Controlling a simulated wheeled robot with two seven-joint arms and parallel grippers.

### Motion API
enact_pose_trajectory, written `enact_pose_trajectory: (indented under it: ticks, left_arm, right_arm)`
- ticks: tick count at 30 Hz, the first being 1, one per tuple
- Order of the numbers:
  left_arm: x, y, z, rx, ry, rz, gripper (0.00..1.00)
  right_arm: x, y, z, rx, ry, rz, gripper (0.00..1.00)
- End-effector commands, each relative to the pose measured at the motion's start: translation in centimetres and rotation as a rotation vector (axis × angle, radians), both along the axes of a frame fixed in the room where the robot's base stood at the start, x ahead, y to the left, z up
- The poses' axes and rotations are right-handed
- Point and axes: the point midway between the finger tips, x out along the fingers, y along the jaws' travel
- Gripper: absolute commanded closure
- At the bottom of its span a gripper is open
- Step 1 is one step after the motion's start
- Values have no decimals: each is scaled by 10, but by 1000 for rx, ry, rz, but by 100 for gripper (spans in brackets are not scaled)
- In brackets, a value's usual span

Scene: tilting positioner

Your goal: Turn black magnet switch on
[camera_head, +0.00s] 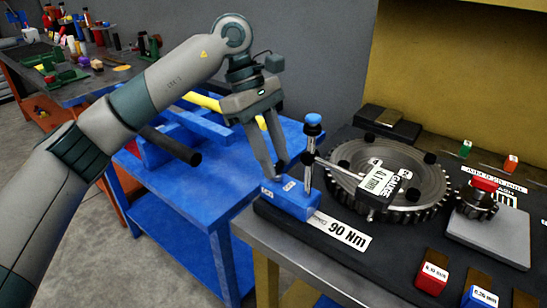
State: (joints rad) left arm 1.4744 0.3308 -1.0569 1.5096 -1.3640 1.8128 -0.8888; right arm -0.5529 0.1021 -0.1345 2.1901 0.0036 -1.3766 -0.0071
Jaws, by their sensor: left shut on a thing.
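The magnetic stand has a blue base (292,199) at the left corner of the dark work board. A metal post with a blue and black knob (313,124) rises from it, and a thin rod leads right to the dial block marked GAUGE (388,187). My left gripper (275,175) reaches down from above, its fingertips low at the back left of the blue base, beside the post. It is shut on the black magnet switch, which the fingertips mostly hide; its position cannot be read. My right gripper is not in view.
A large dark gear (432,178) lies right of the stand, with a smaller gear (476,204) on a grey plate. Labelled red (432,278) and blue (479,297) blocks lie at the front right. A blue bench (185,215) stands left, below my arm.

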Motion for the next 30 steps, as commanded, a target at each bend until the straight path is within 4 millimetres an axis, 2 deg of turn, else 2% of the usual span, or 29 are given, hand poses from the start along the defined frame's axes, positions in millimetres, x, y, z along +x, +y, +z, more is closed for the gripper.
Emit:
enact_pose_trajectory:
  ticks: [8, 20, 21, 22, 30]
  left_arm:
    - [1, 0, 1, 0, -1, -75, 90]
    - [1, 0, 1, 0, -2, -83, 90]
    - [1, 0, 1, 0, -2, -82, 58]
    - [1, 0, 1, 0, -2, -82, 51]
    - [1, 0, 0, 1, -1, -82, 48]
  right_arm:
    - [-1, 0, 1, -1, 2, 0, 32]
    - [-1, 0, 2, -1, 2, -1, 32]
    - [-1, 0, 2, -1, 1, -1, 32]
    - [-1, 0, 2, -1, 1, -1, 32]
    - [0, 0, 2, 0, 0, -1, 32]
